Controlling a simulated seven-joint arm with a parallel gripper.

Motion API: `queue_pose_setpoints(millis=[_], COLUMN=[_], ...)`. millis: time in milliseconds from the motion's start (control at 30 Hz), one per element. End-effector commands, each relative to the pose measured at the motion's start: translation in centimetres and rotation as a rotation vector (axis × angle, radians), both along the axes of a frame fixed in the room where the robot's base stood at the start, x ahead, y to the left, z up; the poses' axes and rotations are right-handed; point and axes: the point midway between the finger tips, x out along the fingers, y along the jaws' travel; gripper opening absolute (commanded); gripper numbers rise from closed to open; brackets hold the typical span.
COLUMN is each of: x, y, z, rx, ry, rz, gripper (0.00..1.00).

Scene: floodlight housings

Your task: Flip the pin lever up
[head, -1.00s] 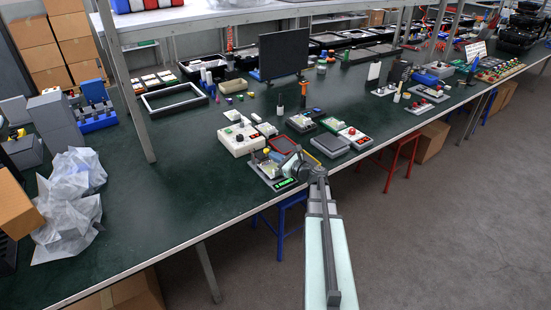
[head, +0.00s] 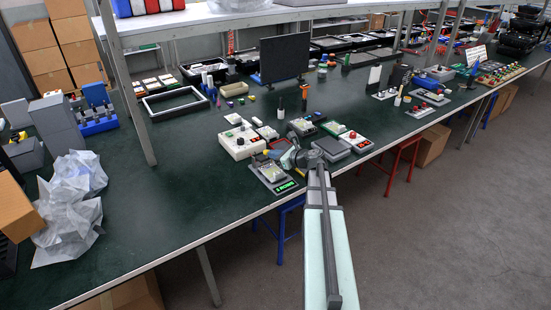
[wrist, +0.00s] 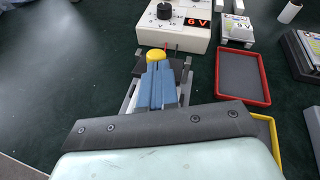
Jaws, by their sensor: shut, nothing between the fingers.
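A small fixture with a grey plate and a lit green display (head: 286,187) sits near the table's front edge in the head view. In the wrist view a yellow round knob (wrist: 155,54) stands just beyond my fingertips, between dark blocks (wrist: 181,66) on the fixture. I cannot tell for certain which part is the pin lever; my fingers hide part of the fixture. My gripper (wrist: 158,68) has blue fingers pressed together, with nothing between them. It is over the fixture, close to the knob; contact cannot be told. It also shows in the head view (head: 281,154).
A white box with a black dial and a red "6 V" readout (wrist: 175,24) stands just behind the fixture. A red-rimmed tray (wrist: 242,78) lies to its right. A yellow-rimmed tray (wrist: 268,135) is partly hidden by my gripper. Clear green tabletop (head: 180,210) lies to the left.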

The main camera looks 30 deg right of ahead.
Motion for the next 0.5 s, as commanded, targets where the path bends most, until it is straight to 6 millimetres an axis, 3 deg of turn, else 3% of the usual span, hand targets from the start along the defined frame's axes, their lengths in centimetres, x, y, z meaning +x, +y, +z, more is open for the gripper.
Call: queue_pose_setpoints(millis=[500], x=[3.2], y=[-0.2], z=[2.9], rx=[-0.003], ry=[0.446], rz=[0.002], gripper=[0.0])
